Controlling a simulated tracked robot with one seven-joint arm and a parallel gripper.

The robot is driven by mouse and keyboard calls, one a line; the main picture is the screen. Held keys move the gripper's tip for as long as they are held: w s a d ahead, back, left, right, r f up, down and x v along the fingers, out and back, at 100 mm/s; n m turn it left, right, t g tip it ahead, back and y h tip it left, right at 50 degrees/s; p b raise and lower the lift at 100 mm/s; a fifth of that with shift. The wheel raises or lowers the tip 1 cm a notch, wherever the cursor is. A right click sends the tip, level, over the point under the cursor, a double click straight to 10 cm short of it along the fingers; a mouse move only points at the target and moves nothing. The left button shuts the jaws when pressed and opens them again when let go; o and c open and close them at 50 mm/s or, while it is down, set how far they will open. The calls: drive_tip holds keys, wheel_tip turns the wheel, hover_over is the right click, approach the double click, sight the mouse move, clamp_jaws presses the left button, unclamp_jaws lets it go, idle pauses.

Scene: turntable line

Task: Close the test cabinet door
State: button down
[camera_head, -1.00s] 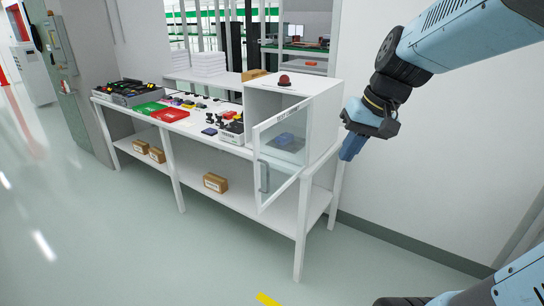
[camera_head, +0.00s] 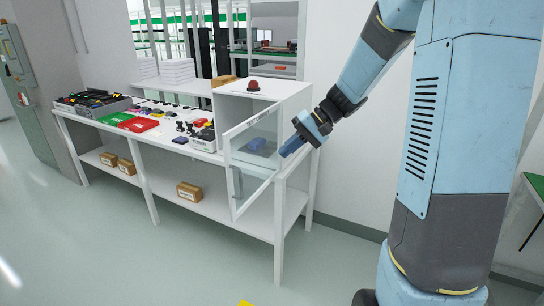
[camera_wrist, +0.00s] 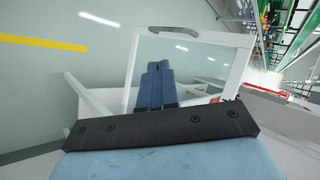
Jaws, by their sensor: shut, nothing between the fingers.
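The white test cabinet (camera_head: 290,90) stands at the right end of the white workbench, with a red dome on top. Its glass door (camera_head: 229,160) with a white frame stands open, swung outward over the bench's front edge. The grey door handle (camera_head: 237,182) is on the free left edge; it also shows at the top of the wrist view (camera_wrist: 173,31). My gripper (camera_head: 284,152) is shut and empty, just right of the door near its hinge side. In the wrist view my blue fingertips (camera_wrist: 157,66) overlap the glass pane (camera_wrist: 200,60); I cannot tell whether they touch it.
A blue item (camera_head: 257,145) shows through the glass. Trays (camera_head: 92,102), green and red flat pieces and small parts cover the bench top to the left. Cardboard boxes (camera_head: 189,191) lie on the lower shelf. The floor in front is clear.

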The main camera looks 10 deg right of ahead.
drive_tip(key=a+r+x, duration=0.1)
drive_tip(key=r+x, duration=0.1)
drive_tip(key=x, duration=0.9)
drive_tip(key=shift+a+f, duration=0.3)
drive_tip(key=shift+a, duration=0.4)
drive_tip(key=shift+w, duration=0.1)
